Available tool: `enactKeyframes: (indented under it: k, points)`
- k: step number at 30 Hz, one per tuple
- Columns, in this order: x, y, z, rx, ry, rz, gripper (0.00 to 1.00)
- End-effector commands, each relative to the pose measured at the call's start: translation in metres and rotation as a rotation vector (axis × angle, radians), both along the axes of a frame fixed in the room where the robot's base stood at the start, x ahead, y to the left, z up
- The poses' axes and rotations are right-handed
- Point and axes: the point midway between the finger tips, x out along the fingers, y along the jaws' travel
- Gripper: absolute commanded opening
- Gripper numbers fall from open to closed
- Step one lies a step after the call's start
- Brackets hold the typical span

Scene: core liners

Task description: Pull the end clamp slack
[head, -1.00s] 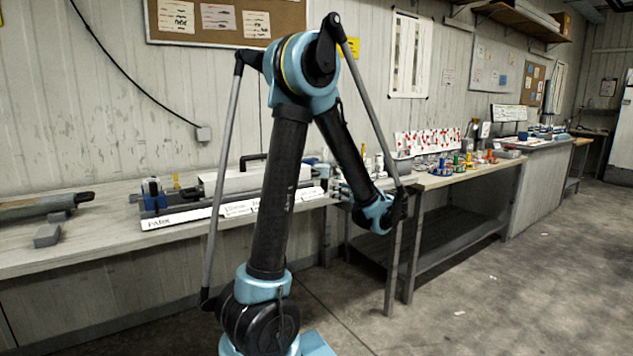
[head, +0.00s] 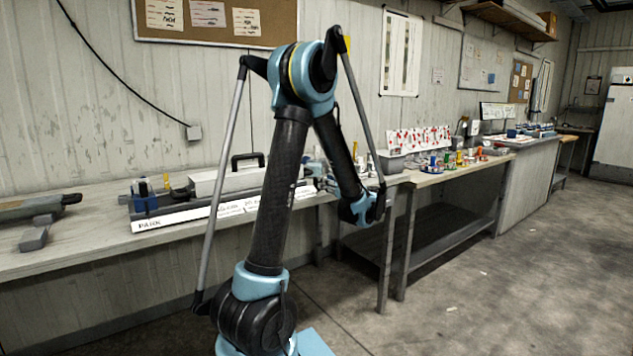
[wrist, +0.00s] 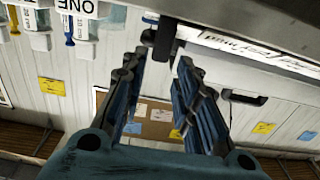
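In the head view a long fixture with a white label strip (head: 180,219) lies on the bench. A blue clamp-like block (head: 146,197) stands at its left end, by the word PARK. I cannot tell which part is the end clamp. My arm's far end is at the fixture's right side, and my gripper's fingers are hidden there. In the wrist view my gripper (wrist: 163,82) is open, its two dark fingers apart. A black block (wrist: 162,42) shows beyond the gap between the fingertips, and no contact is visible.
A dark cylinder (head: 42,206) lies on the bench at left, with grey blocks near it. A second bench (head: 455,172) at right carries small coloured items. Vials (wrist: 85,28) hang at the wrist view's upper left.

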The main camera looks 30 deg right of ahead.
Motion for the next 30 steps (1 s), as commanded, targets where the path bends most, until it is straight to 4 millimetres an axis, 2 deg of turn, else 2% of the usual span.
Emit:
enactKeyframes:
  k: [6,12,18,26,27,30]
  points:
    - [0.038,0.004,0.0,0.0,0.0,0.004,0.28]
    - [0.062,0.005,0.0,0.0,0.0,0.001,0.28]
    - [0.073,0.006,0.0,0.0,0.0,0.0,0.28]
    - [0.074,0.006,0.0,0.0,0.0,-0.001,0.28]
    - [0.074,0.006,0.0,0.0,0.0,-0.001,0.26]
    - [0.074,0.005,0.0,0.0,0.0,-0.002,0.03]
